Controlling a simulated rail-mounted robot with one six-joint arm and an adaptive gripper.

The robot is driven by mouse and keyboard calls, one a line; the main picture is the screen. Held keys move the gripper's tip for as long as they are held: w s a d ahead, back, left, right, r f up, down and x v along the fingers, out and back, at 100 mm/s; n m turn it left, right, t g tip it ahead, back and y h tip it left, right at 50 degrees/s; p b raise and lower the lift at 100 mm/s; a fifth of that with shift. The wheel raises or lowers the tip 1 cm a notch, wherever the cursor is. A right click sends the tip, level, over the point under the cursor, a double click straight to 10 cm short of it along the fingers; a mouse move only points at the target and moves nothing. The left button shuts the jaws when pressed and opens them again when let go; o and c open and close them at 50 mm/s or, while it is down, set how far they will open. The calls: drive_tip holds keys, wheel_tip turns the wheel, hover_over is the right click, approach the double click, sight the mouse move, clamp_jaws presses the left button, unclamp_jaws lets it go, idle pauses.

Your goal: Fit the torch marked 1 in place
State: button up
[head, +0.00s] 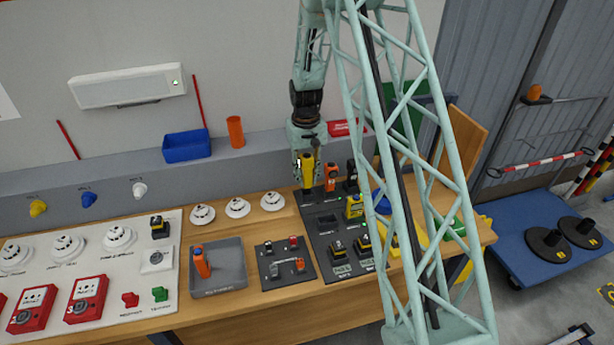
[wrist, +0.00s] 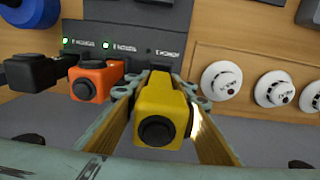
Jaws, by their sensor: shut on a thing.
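My gripper (head: 304,150) is shut on a yellow torch (head: 307,172) with a black end. The wrist view shows the same torch (wrist: 162,112) between both fingers of the gripper (wrist: 160,110). It is held upright at the left end of a dark charging rack (head: 305,196); I cannot tell whether it touches the base. In the wrist view the rack (wrist: 140,30) has a label behind the torch with no green light showing. An orange torch (head: 331,176) and a black torch (head: 351,172) stand beside it, by two lit green lights. No number on the torch is readable.
A grey tray (head: 232,284) holds another orange torch (head: 201,262). A dark panel (head: 322,226) carries several yellow-and-black devices. White detectors (head: 237,207) lie left of the rack. A blue bin (head: 186,146) and an orange cup (head: 236,131) stand on the back ledge.

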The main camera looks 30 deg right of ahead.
sight(307, 186)
drive_tip(key=shift+f+b, duration=0.3)
drive_tip(key=shift+f, duration=0.75)
drive_tip(key=shift+b, duration=0.5)
idle(2.3)
drive_tip(key=shift+f+b, duration=0.75)
drive_tip(key=shift+f, duration=0.45)
idle(1.9)
drive_tip(key=o, duration=1.1)
drive_tip(key=o, duration=0.3)
drive_tip(key=shift+r, duration=0.15)
